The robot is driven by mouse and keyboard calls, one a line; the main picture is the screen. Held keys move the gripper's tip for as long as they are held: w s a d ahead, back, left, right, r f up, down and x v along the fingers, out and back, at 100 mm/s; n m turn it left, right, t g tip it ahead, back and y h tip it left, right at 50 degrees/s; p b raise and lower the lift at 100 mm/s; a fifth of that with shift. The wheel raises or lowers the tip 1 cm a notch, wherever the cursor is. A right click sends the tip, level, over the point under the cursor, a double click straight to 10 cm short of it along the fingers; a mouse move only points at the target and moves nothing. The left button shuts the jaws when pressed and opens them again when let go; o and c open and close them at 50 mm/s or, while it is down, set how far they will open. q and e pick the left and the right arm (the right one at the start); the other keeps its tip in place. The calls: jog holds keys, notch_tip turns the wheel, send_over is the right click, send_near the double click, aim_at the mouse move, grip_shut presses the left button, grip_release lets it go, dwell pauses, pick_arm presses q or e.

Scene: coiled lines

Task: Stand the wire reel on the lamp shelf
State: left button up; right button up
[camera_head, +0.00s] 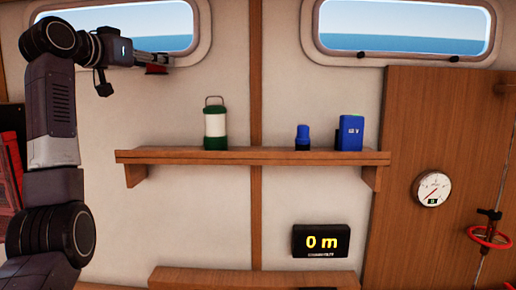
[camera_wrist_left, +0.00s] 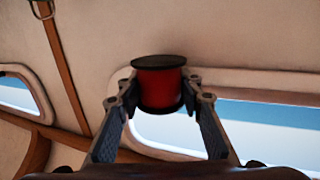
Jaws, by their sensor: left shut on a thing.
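The wire reel is a red spool with dark end discs; in the left wrist view the wire reel (camera_wrist_left: 159,88) sits between the two fingers of my left gripper (camera_wrist_left: 160,100), which is shut on it. In the head view the gripper (camera_head: 155,60) is at the upper left, in front of the left window, and a little of the reel's red (camera_head: 157,69) shows there. The wooden lamp shelf (camera_head: 250,157) is on the wall, lower and to the right of the gripper. My right gripper is in neither view.
On the shelf stand a green and white lantern (camera_head: 215,127), a small blue torch (camera_head: 303,138) and a blue box (camera_head: 350,133). Bare shelf shows left of the lantern and between lantern and torch.

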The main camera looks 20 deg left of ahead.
pick_arm(q)
jog(key=shift+s+r, duration=0.2)
jog(key=shift+r, duration=0.1)
jog(key=f, duration=0.2)
jog(key=shift+s+f, duration=0.3)
jog(key=shift+f, duration=0.1)
notch_tip(320, 180, down, 13)
jog(key=shift+w+r, duration=0.1)
jog(key=shift+w, duration=0.05)
jog(key=shift+f, duration=0.5)
notch_tip(320, 180, down, 3)
jog(key=shift+p, duration=0.4)
jog(key=shift+f, duration=0.2)
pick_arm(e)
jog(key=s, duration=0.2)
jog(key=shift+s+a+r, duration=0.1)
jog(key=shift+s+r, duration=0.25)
